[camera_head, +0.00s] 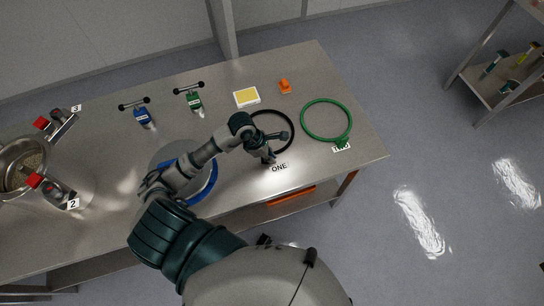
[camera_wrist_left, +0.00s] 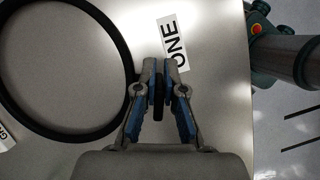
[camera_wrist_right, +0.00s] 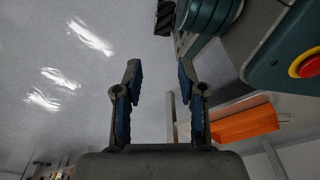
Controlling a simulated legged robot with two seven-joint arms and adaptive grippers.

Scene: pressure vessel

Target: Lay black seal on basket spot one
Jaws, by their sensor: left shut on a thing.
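The black seal (camera_head: 292,133) is a thin ring at the right part of the metal table, partly hidden by my left arm. My left gripper (camera_head: 268,157) points down at its near side, beside the "ONE" label (camera_head: 279,168). In the left wrist view the ring (camera_wrist_left: 132,68) lies left of the fingers, and my left gripper (camera_wrist_left: 161,72) is shut on a dark piece that looks like the seal's tab. The "ONE" label (camera_wrist_left: 174,43) is just beyond the fingertips. I cannot tell whether the seal touches the table. My right gripper (camera_wrist_right: 159,76) is open and empty.
A green ring (camera_head: 349,121) lies to the right by another label (camera_head: 341,147). A blue ring (camera_head: 210,184) is partly under my arm. A yellow-topped box (camera_head: 246,97), an orange piece (camera_head: 285,86) and blue (camera_head: 144,117) and green (camera_head: 195,103) tools stand behind. A metal vessel (camera_head: 14,156) is at left.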

